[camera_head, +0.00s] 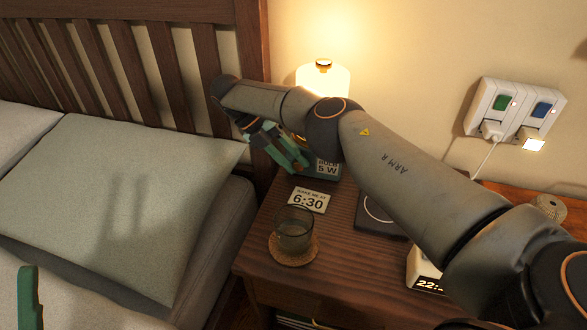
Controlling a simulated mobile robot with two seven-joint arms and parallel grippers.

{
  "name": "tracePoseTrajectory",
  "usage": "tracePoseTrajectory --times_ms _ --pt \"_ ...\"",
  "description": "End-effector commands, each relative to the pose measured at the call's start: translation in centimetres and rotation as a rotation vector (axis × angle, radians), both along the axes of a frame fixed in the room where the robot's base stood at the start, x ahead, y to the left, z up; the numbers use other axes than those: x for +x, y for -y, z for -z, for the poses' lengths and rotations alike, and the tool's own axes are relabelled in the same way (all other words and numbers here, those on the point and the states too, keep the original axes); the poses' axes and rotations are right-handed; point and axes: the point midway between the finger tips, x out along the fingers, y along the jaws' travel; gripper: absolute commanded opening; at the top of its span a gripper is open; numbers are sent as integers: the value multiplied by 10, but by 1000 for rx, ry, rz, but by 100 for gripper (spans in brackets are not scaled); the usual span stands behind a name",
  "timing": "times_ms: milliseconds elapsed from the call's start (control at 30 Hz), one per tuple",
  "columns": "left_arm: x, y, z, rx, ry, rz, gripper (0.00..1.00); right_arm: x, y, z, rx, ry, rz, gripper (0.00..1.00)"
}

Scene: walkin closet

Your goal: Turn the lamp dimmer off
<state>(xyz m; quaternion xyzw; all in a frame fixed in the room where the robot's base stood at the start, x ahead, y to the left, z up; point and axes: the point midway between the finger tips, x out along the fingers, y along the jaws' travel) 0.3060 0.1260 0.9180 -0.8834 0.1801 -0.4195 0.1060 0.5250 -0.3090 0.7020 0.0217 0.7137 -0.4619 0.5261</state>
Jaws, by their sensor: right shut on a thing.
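The lamp (323,80) stands lit at the back of the nightstand, against the wall, with a small brass cap on its glowing shade. My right arm crosses in front of its lower part, so its foot is hidden. My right gripper (292,160) has green fingers angled down to the right, below and left of the shade, beside a "5 W" label (327,168). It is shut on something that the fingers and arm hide. One green finger of my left gripper (27,298) shows at the lower left, over the bed; its opening cannot be seen.
A switch panel (515,110) is on the wall. A pillow (120,200) lies left.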

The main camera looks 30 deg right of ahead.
Motion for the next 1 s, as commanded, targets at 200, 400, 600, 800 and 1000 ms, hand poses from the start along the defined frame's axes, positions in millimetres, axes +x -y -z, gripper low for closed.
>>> tracePoseTrajectory --times_ms 200,400,600,800,1000 --pt "1 2 20 -16 -17 20 50 2 1 2 -35 -21 1 0" --pt "1 2 20 -20 -20 23 50 2 1 -1 -39 -27 0 0" --pt "1 2 20 -20 -20 23 50 2 1 -2 -37 -27 1 36" --pt "1 2 20 -19 -21 23 50 1 0 -1 -36 -30 2 59" --pt "1 2 20 -19 -21 22 50 1 -1 -1 -34 -32 2 64"
